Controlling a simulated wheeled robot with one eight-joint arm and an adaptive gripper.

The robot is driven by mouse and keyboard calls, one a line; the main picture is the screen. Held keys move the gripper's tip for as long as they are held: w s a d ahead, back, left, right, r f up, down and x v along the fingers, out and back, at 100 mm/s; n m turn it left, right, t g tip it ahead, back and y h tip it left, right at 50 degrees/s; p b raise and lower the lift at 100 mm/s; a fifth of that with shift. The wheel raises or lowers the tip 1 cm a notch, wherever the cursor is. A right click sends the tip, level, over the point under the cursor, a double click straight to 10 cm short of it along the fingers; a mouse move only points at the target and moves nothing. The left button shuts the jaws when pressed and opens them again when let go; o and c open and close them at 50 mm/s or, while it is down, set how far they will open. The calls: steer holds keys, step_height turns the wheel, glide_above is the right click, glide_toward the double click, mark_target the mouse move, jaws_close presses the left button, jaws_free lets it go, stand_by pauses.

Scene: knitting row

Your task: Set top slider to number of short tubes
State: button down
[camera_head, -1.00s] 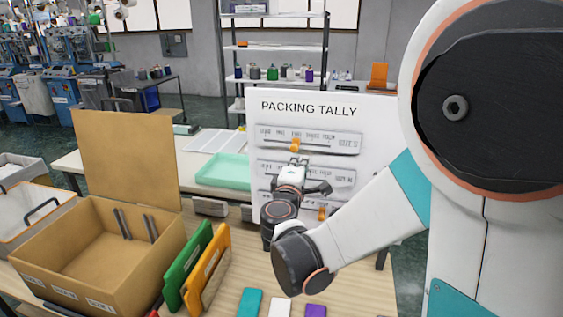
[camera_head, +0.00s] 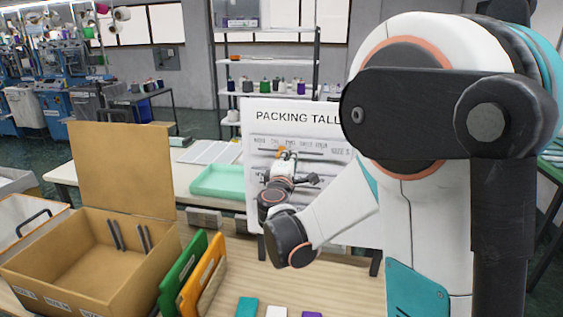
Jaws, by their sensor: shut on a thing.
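The white packing tally board (camera_head: 262,127) stands on the workbench, with labelled slider tracks. The orange knob of the top slider (camera_head: 281,150) is on the left half of its track. My gripper (camera_head: 284,154) reaches up from below and is shut on this knob; its fingers partly cover it. The number words above the track are small and blurred, so I cannot tell the knob's exact mark. The lower sliders are mostly hidden behind my gripper and arm. I cannot make out any short tubes.
A mint tray (camera_head: 218,180) lies behind. Teal (camera_head: 247,307), white and purple pieces lie at the front edge.

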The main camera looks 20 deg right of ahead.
steer(key=shift+w+a+r, duration=0.1)
steer(key=shift+w+a, duration=0.1)
steer(key=shift+w, duration=0.35)
steer(key=shift+w+a+r, duration=0.1)
steer(key=shift+w+a, duration=0.1)
steer(key=shift+w, duration=0.3)
steer(key=shift+s+d, duration=0.3)
steer(key=shift+d, duration=0.2)
steer(key=s+a+f, duration=0.1)
steer(key=s, duration=0.5)
steer(key=shift+s, duration=0.2)
steer(key=shift+a, duration=0.1)
